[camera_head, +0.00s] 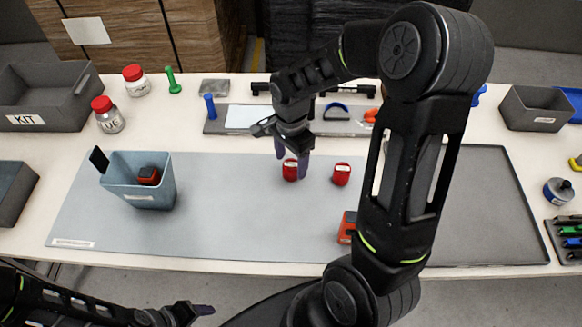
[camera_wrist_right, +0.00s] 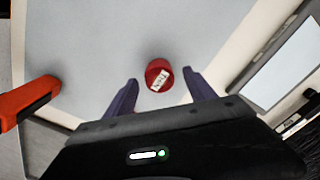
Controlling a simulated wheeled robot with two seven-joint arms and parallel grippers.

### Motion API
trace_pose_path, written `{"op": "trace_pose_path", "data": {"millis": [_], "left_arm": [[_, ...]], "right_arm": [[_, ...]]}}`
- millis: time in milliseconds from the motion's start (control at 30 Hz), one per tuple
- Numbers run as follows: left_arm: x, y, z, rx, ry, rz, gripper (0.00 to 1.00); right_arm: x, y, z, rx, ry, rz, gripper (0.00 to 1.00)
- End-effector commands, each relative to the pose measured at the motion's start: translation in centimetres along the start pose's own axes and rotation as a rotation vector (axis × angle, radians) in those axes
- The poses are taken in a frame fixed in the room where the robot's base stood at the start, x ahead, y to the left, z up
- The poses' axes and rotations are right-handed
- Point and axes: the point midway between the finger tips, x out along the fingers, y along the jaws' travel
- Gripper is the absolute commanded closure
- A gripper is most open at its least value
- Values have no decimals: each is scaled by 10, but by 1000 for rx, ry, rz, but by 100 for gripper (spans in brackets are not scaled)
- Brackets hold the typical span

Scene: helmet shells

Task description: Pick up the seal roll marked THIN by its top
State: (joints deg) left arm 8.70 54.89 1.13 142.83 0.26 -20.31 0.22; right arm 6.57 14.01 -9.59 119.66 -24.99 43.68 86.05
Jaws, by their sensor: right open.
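Two small red rolls stand on the grey-blue mat (camera_head: 230,230) in the head view, the left one (camera_head: 290,171) and the right one (camera_head: 341,175). My right gripper (camera_head: 291,162) is open, with its purple fingers at the left roll. In the right wrist view, a red roll (camera_wrist_right: 158,69) has a white label that reads THIN. It lies between and slightly beyond the open fingertips of my right gripper (camera_wrist_right: 160,80), with gaps on both sides. My left gripper (camera_head: 203,311) is at the bottom edge, away from the rolls; its jaw opening is unclear.
A blue-grey bin (camera_head: 150,195) holding a red-black item stands left on the mat. A red-orange block (camera_head: 346,228) sits near the front, partly behind my right arm. A grey tray (camera_head: 480,220) lies right. The mat's middle front is clear.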

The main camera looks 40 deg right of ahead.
Motion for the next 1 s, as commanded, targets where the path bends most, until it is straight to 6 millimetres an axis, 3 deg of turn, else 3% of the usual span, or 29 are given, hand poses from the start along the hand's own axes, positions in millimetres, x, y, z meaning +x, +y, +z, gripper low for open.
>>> {"op": "trace_pose_path", "data": {"millis": [200, 800, 1000], "left_arm": [[-4, 1, 1, -1, -1, -2, 38], [-4, 1, 1, -1, -2, -1, 38], [-4, 1, 1, -1, -2, -1, 38]], "right_arm": [[24, 1, 0, 1, -1, 1, 36], [24, 0, 0, 0, 0, 0, 36], [24, 0, 0, 0, 0, 0, 52]]}}
